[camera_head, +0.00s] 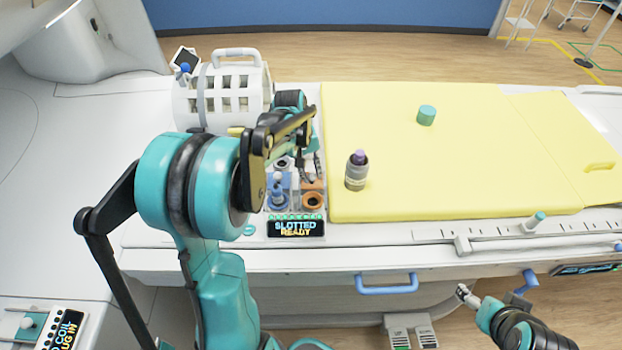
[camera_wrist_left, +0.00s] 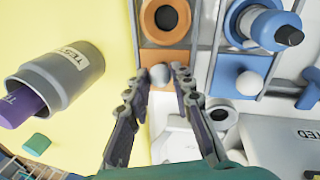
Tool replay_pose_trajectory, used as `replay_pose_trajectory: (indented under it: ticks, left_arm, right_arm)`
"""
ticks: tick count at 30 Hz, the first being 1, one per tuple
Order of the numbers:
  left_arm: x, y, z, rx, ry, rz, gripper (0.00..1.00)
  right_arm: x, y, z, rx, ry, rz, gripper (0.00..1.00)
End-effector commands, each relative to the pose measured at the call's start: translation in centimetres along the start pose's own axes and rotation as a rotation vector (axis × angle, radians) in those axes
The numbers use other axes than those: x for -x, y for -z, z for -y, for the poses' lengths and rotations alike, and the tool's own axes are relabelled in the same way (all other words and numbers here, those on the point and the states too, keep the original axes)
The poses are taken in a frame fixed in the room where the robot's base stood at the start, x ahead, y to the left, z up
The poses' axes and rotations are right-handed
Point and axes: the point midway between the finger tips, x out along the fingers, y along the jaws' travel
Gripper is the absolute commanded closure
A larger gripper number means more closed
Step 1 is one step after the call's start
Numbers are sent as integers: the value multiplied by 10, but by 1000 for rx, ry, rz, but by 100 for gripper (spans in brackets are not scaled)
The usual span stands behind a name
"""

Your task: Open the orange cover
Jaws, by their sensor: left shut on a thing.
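The orange cover (camera_wrist_left: 165,58) is a small orange panel with a grey ball knob (camera_wrist_left: 160,75), beside an orange ring socket (camera_wrist_left: 166,18) with a dark hole. My left gripper (camera_wrist_left: 160,77) is shut on the knob, one finger on each side of it. In the head view the left gripper (camera_head: 312,165) reaches down over the slotted case, just behind the orange socket (camera_head: 313,201); the arm and fingers hide much of the cover there. My right gripper (camera_head: 466,295) is at the lower right, away from the case; its finger opening is too small to read.
Beside the orange bay is a blue bay with a blue plug (camera_head: 278,194) and a blue cover (camera_wrist_left: 245,65). A grey bottle with a purple cap (camera_head: 357,170) and a teal cylinder (camera_head: 427,115) stand on the yellow mat (camera_head: 480,170). A white slotted drum (camera_head: 222,90) stands behind.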

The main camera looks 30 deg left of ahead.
Motion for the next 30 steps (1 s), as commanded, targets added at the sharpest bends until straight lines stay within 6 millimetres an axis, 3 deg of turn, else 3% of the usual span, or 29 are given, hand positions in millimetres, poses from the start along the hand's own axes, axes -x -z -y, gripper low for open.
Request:
replay_pose_trajectory:
  ticks: [5,6,8,9,20,23,30]
  left_arm:
    - [0,-1,0,0,0,1,100]
    - [0,-1,0,0,0,1,75]
    - [0,-1,0,0,0,1,59]
    - [0,-1,0,0,0,1,56]
    - [5,-1,0,0,0,0,56]
    - [19,-1,0,1,0,0,56]
    - [71,-1,0,1,0,0,56]
  right_arm:
    - [0,0,0,0,0,0,25]
    - [0,0,0,0,0,0,25]
    - [0,0,0,0,0,0,25]
    - [0,0,0,0,0,0,25]
    - [0,0,0,0,0,0,25]
    - [0,0,0,0,0,0,25]
    - [0,0,0,0,0,0,25]
